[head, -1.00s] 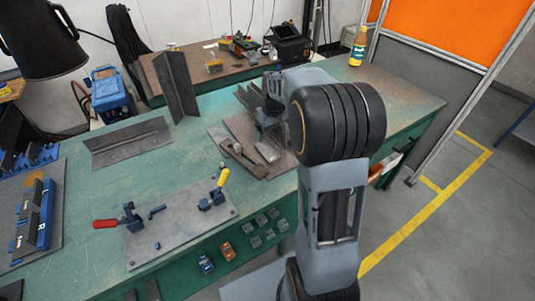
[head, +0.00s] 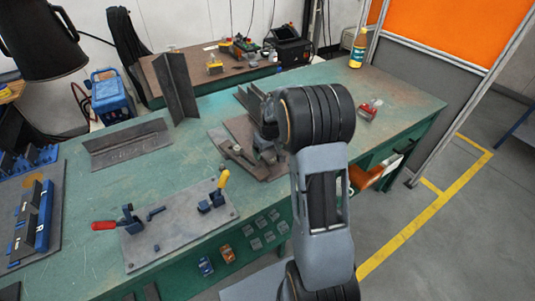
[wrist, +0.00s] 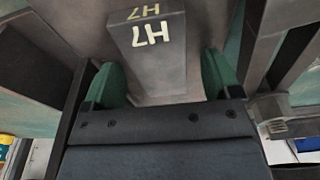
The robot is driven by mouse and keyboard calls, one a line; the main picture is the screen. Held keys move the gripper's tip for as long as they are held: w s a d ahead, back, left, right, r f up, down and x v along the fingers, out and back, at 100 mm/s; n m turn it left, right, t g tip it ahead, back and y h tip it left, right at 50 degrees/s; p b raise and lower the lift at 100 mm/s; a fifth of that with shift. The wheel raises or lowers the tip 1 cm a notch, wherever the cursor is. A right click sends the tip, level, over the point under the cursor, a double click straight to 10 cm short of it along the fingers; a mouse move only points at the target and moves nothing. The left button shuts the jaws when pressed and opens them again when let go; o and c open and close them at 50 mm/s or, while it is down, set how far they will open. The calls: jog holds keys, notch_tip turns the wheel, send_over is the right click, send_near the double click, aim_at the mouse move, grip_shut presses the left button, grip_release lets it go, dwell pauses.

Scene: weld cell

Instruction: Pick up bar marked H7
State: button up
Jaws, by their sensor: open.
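The bar marked H7 (wrist: 150,48) is a grey metal block with pale H7 lettering on two faces. In the wrist view it reaches down between my two green fingertips. My gripper (wrist: 160,80) is open around the bar's near end, with a gap visible on the right side; contact on the left cannot be told. In the head view my gripper (head: 266,150) is mostly hidden behind my own wrist, over the dark plates on the bench. The bar itself is hidden there.
The green bench (head: 340,85) carries a fixture plate with red and yellow clamps (head: 170,232) at the front, an angle piece (head: 128,145) and a tall angle (head: 176,88) at left. A red item (head: 370,108) lies right of my wrist. The bench's right end is mostly clear.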

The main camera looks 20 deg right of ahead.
jog(key=shift+c, duration=0.4)
jog(key=c, duration=1.4)
